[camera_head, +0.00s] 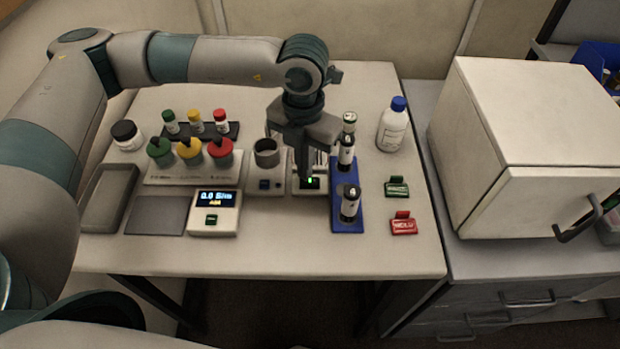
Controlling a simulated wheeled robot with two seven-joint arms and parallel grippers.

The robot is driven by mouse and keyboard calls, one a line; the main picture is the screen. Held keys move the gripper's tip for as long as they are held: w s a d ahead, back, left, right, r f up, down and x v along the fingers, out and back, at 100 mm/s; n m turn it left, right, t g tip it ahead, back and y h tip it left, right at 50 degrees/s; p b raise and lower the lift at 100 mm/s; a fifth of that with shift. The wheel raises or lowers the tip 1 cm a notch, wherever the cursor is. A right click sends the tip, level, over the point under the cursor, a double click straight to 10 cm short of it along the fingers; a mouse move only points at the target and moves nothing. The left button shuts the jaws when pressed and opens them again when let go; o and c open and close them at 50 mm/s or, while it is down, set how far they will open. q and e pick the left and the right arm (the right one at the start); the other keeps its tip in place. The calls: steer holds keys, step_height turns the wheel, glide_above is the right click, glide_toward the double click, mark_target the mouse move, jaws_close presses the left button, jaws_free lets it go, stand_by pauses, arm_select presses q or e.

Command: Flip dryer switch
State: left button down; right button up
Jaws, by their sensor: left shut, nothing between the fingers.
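My left gripper (310,173) points down from the arm that crosses the back of the table, and it is shut and empty. Its tips are at the front of a small white device (297,191) with a dark front panel and a lit green light. Whether the tips touch the panel or switch cannot be told. Most of this device is hidden behind the gripper. No label shows which one is the dryer. My right gripper is not in view.
Right of the gripper, a blue rack (347,225) holds upright dark cylinders. A blue-capped bottle (393,128), a green label holder (397,188) and a red one (403,225) stand farther right. A lit display unit (214,225) stands at front left. The table's front strip is clear.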

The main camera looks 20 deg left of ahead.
arm_select(q)
steer(key=shift+f+b, duration=0.3)
stand_by(0.4)
